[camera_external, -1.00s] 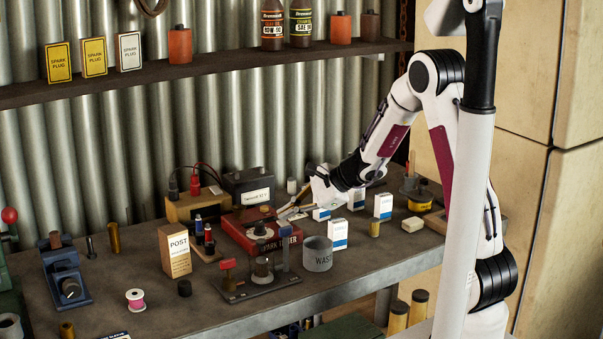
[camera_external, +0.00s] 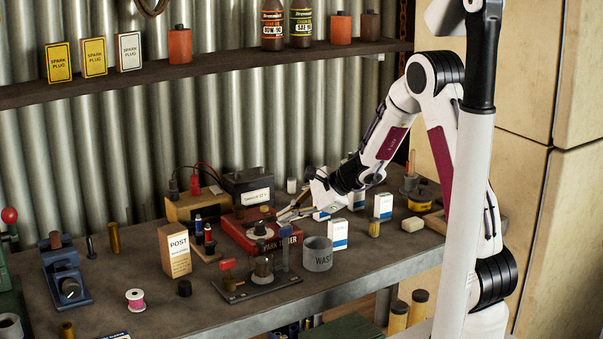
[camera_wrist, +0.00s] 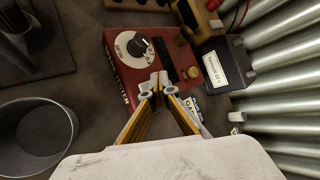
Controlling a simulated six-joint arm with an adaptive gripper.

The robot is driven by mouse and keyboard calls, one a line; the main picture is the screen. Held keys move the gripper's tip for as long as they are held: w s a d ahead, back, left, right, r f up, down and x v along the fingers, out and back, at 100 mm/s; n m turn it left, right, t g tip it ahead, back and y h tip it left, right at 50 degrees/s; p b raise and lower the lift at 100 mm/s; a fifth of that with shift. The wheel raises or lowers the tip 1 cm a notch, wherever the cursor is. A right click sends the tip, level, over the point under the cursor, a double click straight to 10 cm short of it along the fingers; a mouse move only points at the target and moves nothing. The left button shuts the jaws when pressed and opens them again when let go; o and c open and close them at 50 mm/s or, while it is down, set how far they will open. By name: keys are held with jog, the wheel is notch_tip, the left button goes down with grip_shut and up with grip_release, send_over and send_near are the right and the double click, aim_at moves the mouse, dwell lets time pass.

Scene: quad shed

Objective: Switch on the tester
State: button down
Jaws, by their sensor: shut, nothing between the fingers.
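The red spark tester (camera_external: 285,239) lies on the bench, partly hidden behind the post tool and my gripper in the external view. In the wrist view the tester (camera_wrist: 120,62) shows a white dial with a black knob (camera_wrist: 138,47), a dark slot and a brass-coloured post (camera_wrist: 187,73). My gripper (camera_wrist: 155,88) is shut and empty, its fingertips together over the tester's near edge, just below the dial and slot. It also shows in the external view (camera_external: 284,216), reaching in from the right over the tester. Whether the tips touch the tester I cannot tell.
A grey waste cup (camera_external: 317,255) stands right of the tester. A black battery (camera_external: 248,186) stands behind it. White boxes (camera_external: 337,233) stand near my wrist. A post box (camera_external: 174,251) stands at left.

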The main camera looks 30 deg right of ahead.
jog(key=shift+f, duration=0.15)
dwell(0.3)
jog(key=shift+s+r, duration=0.1)
jog(key=shift+r, duration=0.5)
jog(key=shift+r, duration=0.1)
jog(key=shift+s+r, duration=0.2)
jog(key=shift+r, duration=1)
jog(key=shift+s+r, duration=0.15)
jog(key=shift+r, duration=1)
